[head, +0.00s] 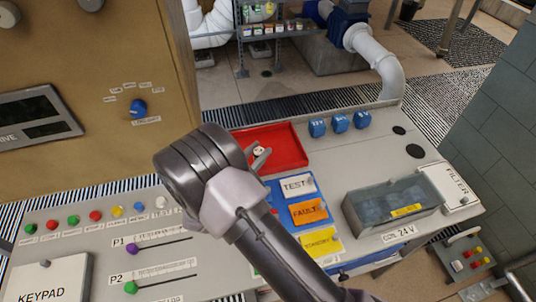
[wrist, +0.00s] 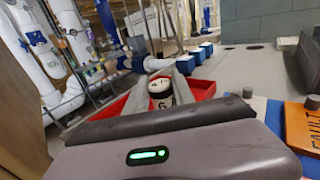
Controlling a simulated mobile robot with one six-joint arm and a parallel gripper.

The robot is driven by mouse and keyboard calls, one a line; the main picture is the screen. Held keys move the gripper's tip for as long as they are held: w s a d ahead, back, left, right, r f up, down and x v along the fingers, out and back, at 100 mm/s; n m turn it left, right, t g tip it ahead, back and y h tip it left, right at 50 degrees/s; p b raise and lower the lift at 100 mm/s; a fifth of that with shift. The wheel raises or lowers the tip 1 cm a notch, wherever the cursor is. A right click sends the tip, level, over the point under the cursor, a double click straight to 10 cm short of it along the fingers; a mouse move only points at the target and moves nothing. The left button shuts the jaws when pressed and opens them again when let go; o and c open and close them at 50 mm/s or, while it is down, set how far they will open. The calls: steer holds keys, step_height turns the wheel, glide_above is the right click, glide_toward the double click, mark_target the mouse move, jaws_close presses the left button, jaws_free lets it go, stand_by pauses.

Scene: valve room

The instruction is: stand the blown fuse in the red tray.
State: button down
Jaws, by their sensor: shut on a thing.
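The red tray (head: 288,143) lies on the grey bench top at the back, left of the blue blocks. My gripper (head: 260,156) reaches over the tray's left front part. It is shut on the fuse (head: 259,150), a small pale cylinder whose round end shows between the fingers. In the wrist view the fuse (wrist: 160,87) is upright or nearly so between both fingers, with a dark mark on its side. Red tray walls (wrist: 201,90) show on both sides of it. The fuse's lower end is hidden, so I cannot tell whether it touches the tray floor.
Several blue blocks (head: 339,122) stand right of the tray. The TEST (head: 297,186), FAULT (head: 308,212) and yellow (head: 321,242) plates lie in front of it. A clear-lidded bin (head: 392,208) is at the right. A tan panel (head: 100,85) rises at the left.

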steer(key=w+d, duration=0.1)
steer(key=d, duration=0.1)
steer(key=shift+w+d+f, duration=0.15)
steer(key=shift+w+d, duration=0.2)
steer(key=shift+w, duration=0.05)
steer(key=shift+w+f+b, duration=0.2)
steer(key=shift+f+b, duration=0.5)
steer(key=shift+f, duration=1.05)
steer(key=shift+d, duration=0.1)
steer(key=shift+f, duration=0.2)
steer(key=c, duration=1.1)
jaws_free()
steer(key=shift+r, duration=0.1)
